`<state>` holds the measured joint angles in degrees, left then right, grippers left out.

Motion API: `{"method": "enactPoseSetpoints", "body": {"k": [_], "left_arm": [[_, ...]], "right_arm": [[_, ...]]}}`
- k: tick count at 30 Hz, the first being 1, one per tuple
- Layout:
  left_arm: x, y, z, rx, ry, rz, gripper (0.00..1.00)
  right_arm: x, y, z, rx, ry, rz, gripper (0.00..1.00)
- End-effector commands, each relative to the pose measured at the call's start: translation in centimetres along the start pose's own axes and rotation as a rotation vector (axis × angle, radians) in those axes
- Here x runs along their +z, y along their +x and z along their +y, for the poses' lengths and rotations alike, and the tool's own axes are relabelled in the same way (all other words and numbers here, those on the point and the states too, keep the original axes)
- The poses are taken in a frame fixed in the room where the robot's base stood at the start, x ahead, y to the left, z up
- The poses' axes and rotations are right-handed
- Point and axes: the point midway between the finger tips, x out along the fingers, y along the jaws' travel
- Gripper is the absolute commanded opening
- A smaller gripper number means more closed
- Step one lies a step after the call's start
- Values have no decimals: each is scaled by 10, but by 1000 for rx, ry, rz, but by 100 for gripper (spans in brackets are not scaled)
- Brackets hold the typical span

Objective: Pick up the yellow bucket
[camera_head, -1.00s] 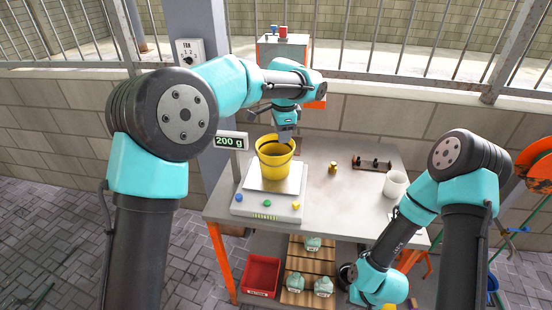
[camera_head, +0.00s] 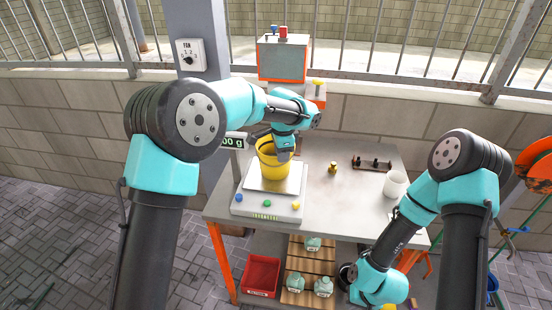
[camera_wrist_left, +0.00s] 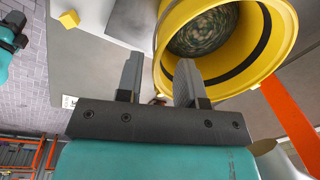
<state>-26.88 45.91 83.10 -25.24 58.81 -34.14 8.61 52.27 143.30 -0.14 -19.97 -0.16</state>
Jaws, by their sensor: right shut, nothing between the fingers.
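The yellow bucket (camera_head: 268,164) stands upright on the scale's plate (camera_head: 253,182). My left gripper (camera_head: 284,154) is over its right side, pointing down. In the left wrist view, its two fingers (camera_wrist_left: 158,80) are apart and open. One overlaps the rim of the bucket (camera_wrist_left: 270,80), and the other is outside it. I cannot tell whether either finger touches the wall. The bucket holds dark, grainy contents. My right gripper shows small at the upper left of the left wrist view (camera_wrist_left: 13,24), away from the bucket.
The scale's front has several coloured buttons, and its display (camera_head: 235,141) is partly hidden by my left arm. On the grey table (camera_head: 335,205) stand a small brass weight (camera_head: 333,167), a dark rack (camera_head: 371,163) and a white cup (camera_head: 395,184). A red bin (camera_head: 262,275) sits below.

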Motion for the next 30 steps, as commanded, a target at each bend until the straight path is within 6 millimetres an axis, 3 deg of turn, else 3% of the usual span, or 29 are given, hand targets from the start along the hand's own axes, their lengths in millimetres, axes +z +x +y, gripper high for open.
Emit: {"method": "enactPoseSetpoints", "body": {"k": [10, 25, 30], "left_arm": [[0, 43, -2, 2, 1, -2, 34], [0, 44, -3, 1, 0, -1, 34], [0, 44, -3, 1, 0, -1, 20]], "right_arm": [[0, 0, 0, 0, 0, 0, 0], [0, 0, 0, 0, 0, 0, 0], [0, 0, 0, 0, 0, 0, 0]]}}
